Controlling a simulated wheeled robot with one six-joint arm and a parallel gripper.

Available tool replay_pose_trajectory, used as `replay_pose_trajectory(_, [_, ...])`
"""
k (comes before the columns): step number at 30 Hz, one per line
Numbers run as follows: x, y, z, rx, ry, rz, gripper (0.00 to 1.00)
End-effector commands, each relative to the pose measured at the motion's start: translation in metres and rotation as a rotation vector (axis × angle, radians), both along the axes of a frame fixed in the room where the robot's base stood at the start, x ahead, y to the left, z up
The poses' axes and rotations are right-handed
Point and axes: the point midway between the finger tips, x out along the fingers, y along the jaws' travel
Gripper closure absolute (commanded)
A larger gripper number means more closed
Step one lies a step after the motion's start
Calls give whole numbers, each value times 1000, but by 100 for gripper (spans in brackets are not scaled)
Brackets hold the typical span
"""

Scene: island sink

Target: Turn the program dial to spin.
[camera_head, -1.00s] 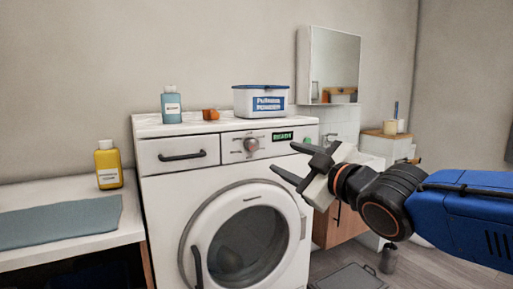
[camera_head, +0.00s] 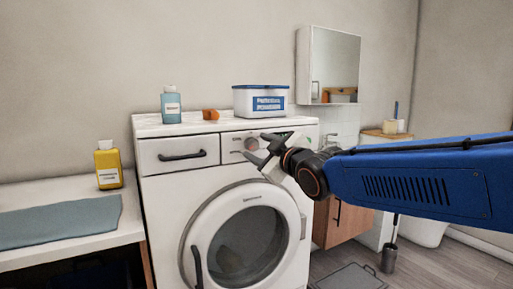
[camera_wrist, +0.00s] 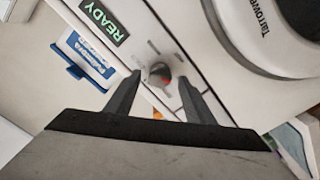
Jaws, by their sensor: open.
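The white washing machine (camera_head: 166,195) stands in the middle of the head view, with its round door shut. Its program dial (camera_head: 251,144) is a small round knob on the upper front panel, partly hidden by my gripper (camera_head: 260,151) there. The fingers are open, one on each side of the dial. I cannot tell whether they touch it. The display (camera_wrist: 103,24) reads READY in green.
On the machine stand a blue bottle (camera_head: 171,106), an orange-brown object (camera_head: 210,115) and a white-and-blue powder box (camera_head: 272,101). The detergent drawer (camera_head: 178,153) with its dark handle is left of the dial. A yellow bottle (camera_head: 108,166) stands on the left counter.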

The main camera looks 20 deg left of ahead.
Motion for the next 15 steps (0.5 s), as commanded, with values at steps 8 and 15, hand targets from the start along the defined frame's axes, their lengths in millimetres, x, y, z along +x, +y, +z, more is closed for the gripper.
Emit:
replay_pose_trajectory(8, [10,12,0,-1,-1,0,51])
replay_pose_trajectory(15, [11,12,0,0,0,0,51])
